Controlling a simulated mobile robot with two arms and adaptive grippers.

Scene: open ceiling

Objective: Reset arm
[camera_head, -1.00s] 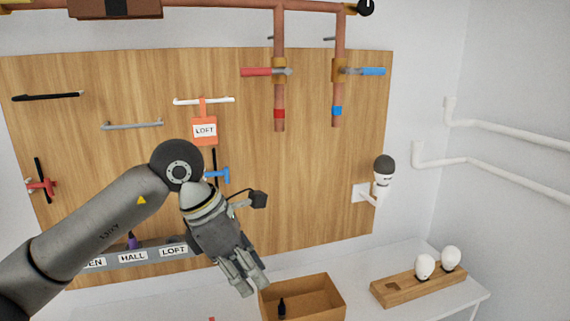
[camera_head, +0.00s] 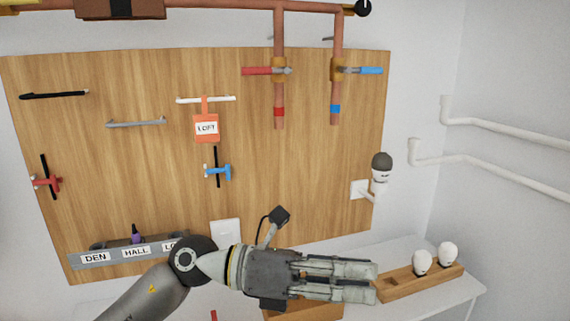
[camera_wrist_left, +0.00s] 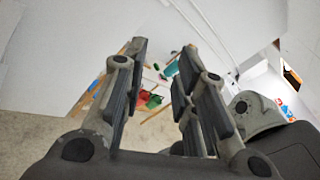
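My left gripper (camera_head: 374,281) points right in the head view, above the table and in front of the open cardboard box. It also shows in the left wrist view (camera_wrist_left: 164,48), where its two fingers stand apart with nothing held between them. My left arm (camera_head: 150,290) comes in from the lower left. The gripper and wrist hide most of the box and part of the label strip. My right gripper does not show.
The wooden board (camera_head: 130,190) holds handles, an orange LOFT tag (camera_head: 206,128) and valves. The cardboard box (camera_head: 300,309) lies under the gripper. The wooden bulb holder (camera_head: 405,285) is close to the fingertips. The white table (camera_head: 455,298) is clear at its right front.

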